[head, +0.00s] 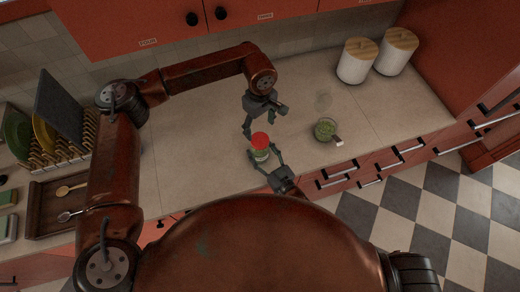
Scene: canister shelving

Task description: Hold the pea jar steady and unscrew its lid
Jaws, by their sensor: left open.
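The pea jar (261,154) stands upright on the counter near its front edge, with a red lid (260,140) on top and green contents. My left gripper (265,121) is open and empty, just behind and above the lid, with its fingers spread and apart from it. My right gripper (265,155) reaches in from the front right, with a finger on either side of the jar's body below the lid. I cannot tell whether both fingers press on the glass.
Two white canisters (357,60) with wooden lids stand at the back right. A dish rack (62,137) and a wooden tray (43,190) are at the left. The counter's middle is clear.

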